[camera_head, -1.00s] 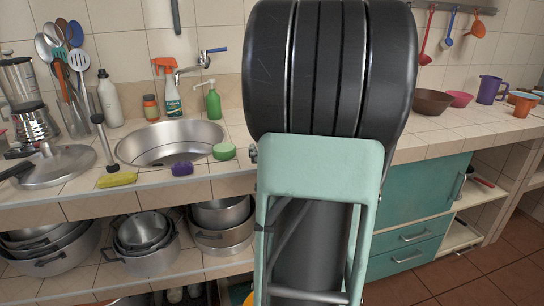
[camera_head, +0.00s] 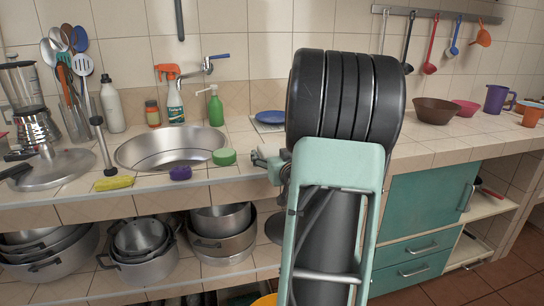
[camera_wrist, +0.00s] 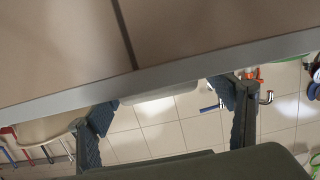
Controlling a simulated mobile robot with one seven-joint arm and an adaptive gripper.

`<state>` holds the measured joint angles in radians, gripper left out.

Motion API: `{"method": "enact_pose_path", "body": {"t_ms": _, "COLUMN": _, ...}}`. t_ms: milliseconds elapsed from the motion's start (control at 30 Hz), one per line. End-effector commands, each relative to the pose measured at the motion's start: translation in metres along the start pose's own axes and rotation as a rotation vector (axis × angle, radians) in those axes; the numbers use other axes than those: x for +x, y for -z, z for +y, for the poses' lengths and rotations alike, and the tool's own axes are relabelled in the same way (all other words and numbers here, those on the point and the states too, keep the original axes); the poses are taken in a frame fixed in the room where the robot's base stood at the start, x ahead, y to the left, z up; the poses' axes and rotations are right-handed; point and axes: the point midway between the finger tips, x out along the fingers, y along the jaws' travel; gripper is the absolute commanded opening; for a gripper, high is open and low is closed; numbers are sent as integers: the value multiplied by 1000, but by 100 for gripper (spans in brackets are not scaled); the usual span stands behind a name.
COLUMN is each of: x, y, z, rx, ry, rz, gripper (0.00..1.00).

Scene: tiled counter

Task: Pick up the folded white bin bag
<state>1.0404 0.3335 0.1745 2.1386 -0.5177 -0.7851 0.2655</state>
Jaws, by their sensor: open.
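I cannot make out the folded white bin bag for certain in either view. In the wrist view a pale, rounded object (camera_wrist: 160,92) shows just past a grey-edged brown surface, between my fingers; I cannot tell whether it is the bag. My gripper (camera_wrist: 166,108) is open there, with its two dark ribbed fingers apart and nothing seen held. In the head view my gripper (camera_head: 270,164) is mostly hidden behind my own arm, near the counter's front edge to the right of the sink.
The tiled counter (camera_head: 440,136) holds a sink (camera_head: 150,155), a green sponge (camera_head: 224,157), a blue plate (camera_head: 270,117) and a brown bowl (camera_head: 436,110). Pots (camera_head: 142,238) stand on the shelf below. A teal cabinet (camera_head: 425,205) stands on the right. My arm hides the counter's middle.

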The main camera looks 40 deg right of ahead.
Motion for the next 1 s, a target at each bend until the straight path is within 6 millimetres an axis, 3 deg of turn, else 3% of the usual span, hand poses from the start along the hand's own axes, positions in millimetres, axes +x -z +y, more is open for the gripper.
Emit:
{"method": "enact_pose_path", "body": {"t_ms": 167, "x": 19, "y": -1, "z": 0, "rx": 0, "ry": 1, "rz": 0, "gripper": 75}}
{"method": "enact_pose_path", "body": {"t_ms": 433, "x": 20, "y": 0, "z": 0, "rx": 0, "ry": 0, "rz": -1, "gripper": 75}}
{"method": "enact_pose_path", "body": {"t_ms": 767, "x": 20, "y": 0, "z": 0, "rx": 0, "ry": 0, "rz": 0, "gripper": 39}}
{"method": "enact_pose_path", "body": {"t_ms": 1000, "x": 20, "y": 0, "z": 0, "rx": -1, "ry": 0, "rz": 0, "gripper": 37}}
